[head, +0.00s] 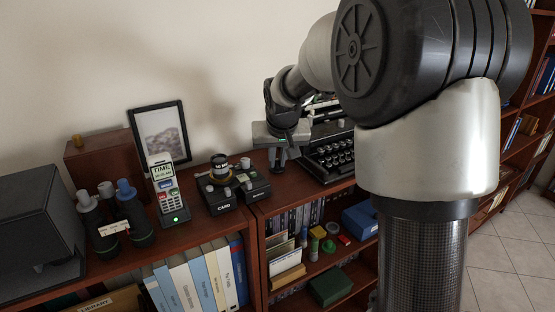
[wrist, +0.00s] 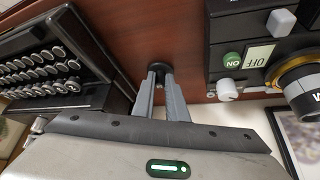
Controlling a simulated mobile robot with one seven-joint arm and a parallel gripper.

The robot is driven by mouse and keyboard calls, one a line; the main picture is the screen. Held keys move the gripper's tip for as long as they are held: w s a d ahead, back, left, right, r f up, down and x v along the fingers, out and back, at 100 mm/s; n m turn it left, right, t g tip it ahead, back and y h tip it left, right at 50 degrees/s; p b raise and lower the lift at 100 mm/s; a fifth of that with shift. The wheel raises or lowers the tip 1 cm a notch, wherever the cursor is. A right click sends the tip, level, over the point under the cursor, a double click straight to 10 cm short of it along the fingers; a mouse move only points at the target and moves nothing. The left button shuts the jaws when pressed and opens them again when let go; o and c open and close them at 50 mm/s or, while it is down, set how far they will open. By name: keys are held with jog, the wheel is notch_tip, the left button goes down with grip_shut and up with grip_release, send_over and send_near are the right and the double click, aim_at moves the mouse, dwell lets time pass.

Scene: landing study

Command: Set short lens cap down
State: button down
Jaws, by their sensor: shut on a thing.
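My gripper (wrist: 165,82) is shut on the short lens cap (wrist: 159,67), a small black round piece at the fingertips in the wrist view. The fingers point down at the bare wood (wrist: 150,25). I cannot tell whether the cap touches the wood or is just above it.
Bare wood lies between typewriter and device.

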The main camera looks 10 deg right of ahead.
jog(key=shift+f, duration=0.25)
jog(key=c, duration=1.8)
grip_release()
jog(key=shift+r, duration=0.1)
jog(key=shift+o, duration=0.2)
